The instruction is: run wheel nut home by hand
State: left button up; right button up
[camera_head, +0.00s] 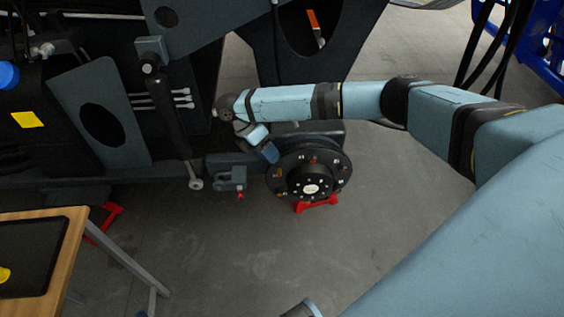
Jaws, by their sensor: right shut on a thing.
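The black round wheel hub (318,173) has a ring of studs and a pale centre cap, and it faces me in the middle of the view. My right gripper (270,154) is at the hub's upper left edge, pointing down at its face. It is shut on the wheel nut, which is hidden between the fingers. I cannot tell how far the nut sits on its stud. Small orange and red marks show on the hub face. My left gripper is not in view.
A red stand (317,204) is under the hub. A dark bracket (231,178) is left of it. The dark chassis (100,120) fills the upper left. A wooden table (66,238) with a black tray (30,262) stands at lower left. The grey floor in front is clear.

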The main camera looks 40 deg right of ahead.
jog(key=n, duration=0.1)
jog(key=f+n+h, duration=0.1)
jog(key=f+h+b, duration=0.1)
jog(key=shift+w+d+f+n+t, duration=0.1)
jog(key=shift+w+d+n+t, duration=0.2)
jog(key=shift+n, duration=0.1)
pick_arm(q)
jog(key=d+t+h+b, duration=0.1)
jog(key=b, duration=0.4)
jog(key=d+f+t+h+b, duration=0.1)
jog(key=b, duration=0.4)
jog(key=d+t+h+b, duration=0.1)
jog(key=b, duration=0.4)
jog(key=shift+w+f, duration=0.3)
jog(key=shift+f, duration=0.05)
pick_arm(e)
notch_tip(320, 180, down, 21)
jog(key=s+d+n+t+h, duration=0.1)
jog(key=n+t, duration=0.9)
jog(key=s+d+n+t+h, duration=0.1)
jog(key=n+t+h, duration=0.1)
jog(key=n+t, duration=0.8)
jog(key=shift+s+d+n+t, duration=0.25)
jog(key=shift+s+n+t, duration=0.1)
jog(key=shift+t, duration=0.15)
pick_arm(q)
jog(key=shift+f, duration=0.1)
